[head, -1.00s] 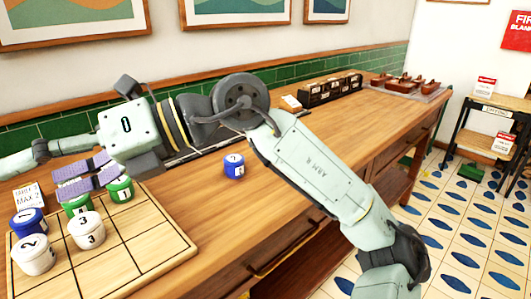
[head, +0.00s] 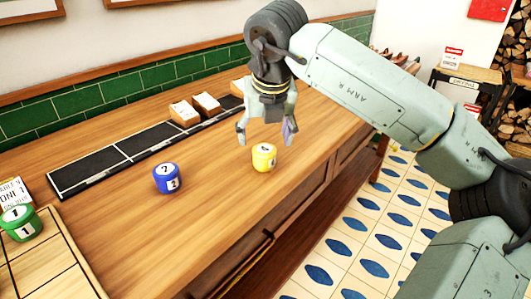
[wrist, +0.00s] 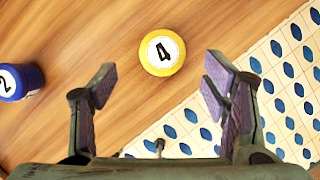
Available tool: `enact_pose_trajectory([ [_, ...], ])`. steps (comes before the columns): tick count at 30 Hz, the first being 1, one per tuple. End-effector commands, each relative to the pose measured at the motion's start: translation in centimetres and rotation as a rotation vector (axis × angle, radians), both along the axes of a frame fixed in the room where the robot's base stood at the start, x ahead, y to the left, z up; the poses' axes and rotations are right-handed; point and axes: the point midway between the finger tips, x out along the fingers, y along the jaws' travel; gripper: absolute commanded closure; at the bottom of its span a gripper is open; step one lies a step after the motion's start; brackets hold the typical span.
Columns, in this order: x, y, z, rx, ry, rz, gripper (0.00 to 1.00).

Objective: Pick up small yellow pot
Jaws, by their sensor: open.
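The small yellow pot (head: 264,158) stands upright on the wooden counter, near its front edge. In the wrist view its round top with a number 4 (wrist: 162,52) shows ahead of the fingertips, roughly centred between them. My gripper (head: 267,137) points down, just above and behind the pot in the head view. Its purple-padded fingers (wrist: 158,80) are spread wide and hold nothing. The fingers do not appear to touch the pot.
A blue pot (head: 167,179) stands on the counter to the left and also shows in the wrist view (wrist: 20,82). A green pot (head: 20,223) is on the gridded board (head: 62,272) at far left. A black strip (head: 130,150) and small wooden boxes (head: 195,107) lie along the wall.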

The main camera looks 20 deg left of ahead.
Motion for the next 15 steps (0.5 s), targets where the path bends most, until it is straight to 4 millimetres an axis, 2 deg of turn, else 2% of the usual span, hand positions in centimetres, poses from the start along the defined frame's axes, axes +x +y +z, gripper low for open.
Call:
enact_pose_trajectory([
  [8, 0.9, 0.5, -2.1, 0.002, 0.003, 0.002, 0.32],
  [15, 2.2, 1.0, -5.3, 0.003, 0.003, 0.004, 0.32],
])
